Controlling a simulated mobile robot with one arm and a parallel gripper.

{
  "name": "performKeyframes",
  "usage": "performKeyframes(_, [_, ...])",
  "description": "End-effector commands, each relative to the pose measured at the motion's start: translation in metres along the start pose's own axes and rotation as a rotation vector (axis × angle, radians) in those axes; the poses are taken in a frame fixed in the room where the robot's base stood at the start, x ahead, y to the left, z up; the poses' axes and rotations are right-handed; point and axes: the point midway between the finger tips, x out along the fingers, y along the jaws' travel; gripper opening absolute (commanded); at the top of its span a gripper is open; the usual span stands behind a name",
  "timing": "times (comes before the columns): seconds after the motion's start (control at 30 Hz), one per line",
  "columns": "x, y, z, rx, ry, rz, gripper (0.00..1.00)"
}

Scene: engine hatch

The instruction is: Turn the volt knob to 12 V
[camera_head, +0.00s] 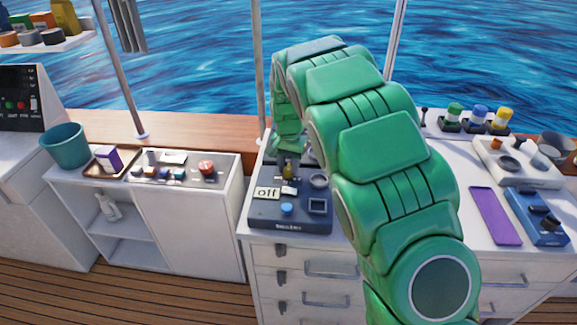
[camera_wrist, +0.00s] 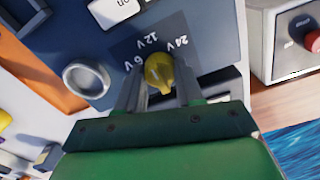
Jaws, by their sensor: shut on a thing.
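The yellow volt knob (camera_wrist: 159,70) shows in the wrist view on a dark blue panel (camera_wrist: 215,20), with the marks 6 V, 12 V and 24 V along its far side. My gripper (camera_wrist: 160,88) is shut on the knob, one grey finger on each side. The knob's narrower end points back toward my gripper; I cannot tell which mark is selected. In the head view, my gripper (camera_head: 289,166) reaches down to the dark blue panel (camera_head: 265,212) on the white counter and hides most of the knob.
The panel also bears an "off" plate (camera_head: 267,193), a blue button (camera_head: 287,208) and a round ring-shaped part (camera_head: 319,181). My green arm covers the counter's middle. To the right are a purple slab (camera_head: 495,215) and a blue device (camera_head: 538,217).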

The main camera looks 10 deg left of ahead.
Motion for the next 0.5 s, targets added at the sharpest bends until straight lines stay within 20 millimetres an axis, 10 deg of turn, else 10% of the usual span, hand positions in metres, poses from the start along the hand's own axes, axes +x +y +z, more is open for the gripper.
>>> performKeyframes(0.2, [0.0005,-0.0001,0.0004,-0.001,-0.001,0.0,0.06])
performKeyframes(0.23, [0.0005,-0.0001,0.0004,-0.001,-0.001,0.0,0.39])
performKeyframes(0.5, [0.0002,-0.0001,0.0002,-0.002,0.0,0.0,0.62])
